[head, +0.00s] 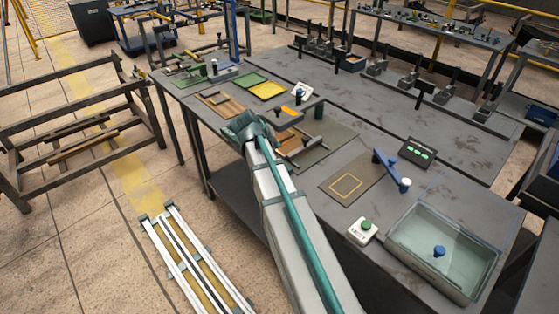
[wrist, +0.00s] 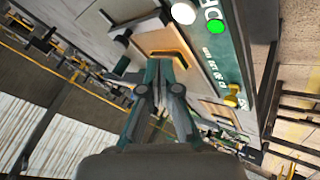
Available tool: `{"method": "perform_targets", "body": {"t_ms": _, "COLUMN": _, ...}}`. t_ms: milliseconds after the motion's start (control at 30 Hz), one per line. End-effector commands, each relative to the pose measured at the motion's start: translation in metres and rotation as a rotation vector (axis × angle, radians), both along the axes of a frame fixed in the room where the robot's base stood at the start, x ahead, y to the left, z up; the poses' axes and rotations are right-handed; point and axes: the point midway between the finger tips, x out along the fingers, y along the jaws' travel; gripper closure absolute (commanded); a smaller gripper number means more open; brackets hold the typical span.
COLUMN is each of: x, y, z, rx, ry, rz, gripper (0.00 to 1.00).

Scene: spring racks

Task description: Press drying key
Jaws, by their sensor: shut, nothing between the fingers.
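My gripper (wrist: 160,66) is shut and empty in the wrist view, its two teal fingers together. A dark green panel (wrist: 222,68) with white lettering, partly unreadable, is to its right. A round green button (wrist: 215,27) and a white round button (wrist: 183,13) show at the panel's top end; the fingers are apart from them in the picture. In the head view a white box (head: 357,235) with a green button (head: 367,224) stands at the bench's near edge. I cannot tell which button is the drying key. My fingers are not clearly visible in the head view.
A glass tank (head: 444,250) is at the bench's right end, with a blue-handled lever (head: 391,168) and a dark box with green lights (head: 417,152) behind. A yellow tray (head: 267,90) lies farther back. The bench centre (head: 375,105) is mostly clear.

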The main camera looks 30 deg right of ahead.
Motion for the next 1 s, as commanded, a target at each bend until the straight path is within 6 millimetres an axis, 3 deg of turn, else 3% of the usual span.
{"method": "perform_targets", "body": {"t_ms": 100, "x": 0.011, "y": -0.011, "z": 0.02, "rx": -0.049, "ry": -0.03, "rz": -0.029, "gripper": 1.0}}
{"method": "perform_targets", "body": {"t_ms": 233, "x": 0.01, "y": -0.019, "z": 0.025, "rx": -0.087, "ry": -0.048, "rz": -0.064, "gripper": 1.0}}
{"method": "perform_targets", "body": {"t_ms": 733, "x": 0.009, "y": -0.019, "z": 0.022, "rx": -0.079, "ry": -0.055, "rz": -0.073, "gripper": 1.0}}
{"method": "perform_targets", "body": {"t_ms": 1000, "x": 0.009, "y": -0.019, "z": 0.003, "rx": -0.079, "ry": -0.054, "rz": -0.072, "gripper": 1.0}}
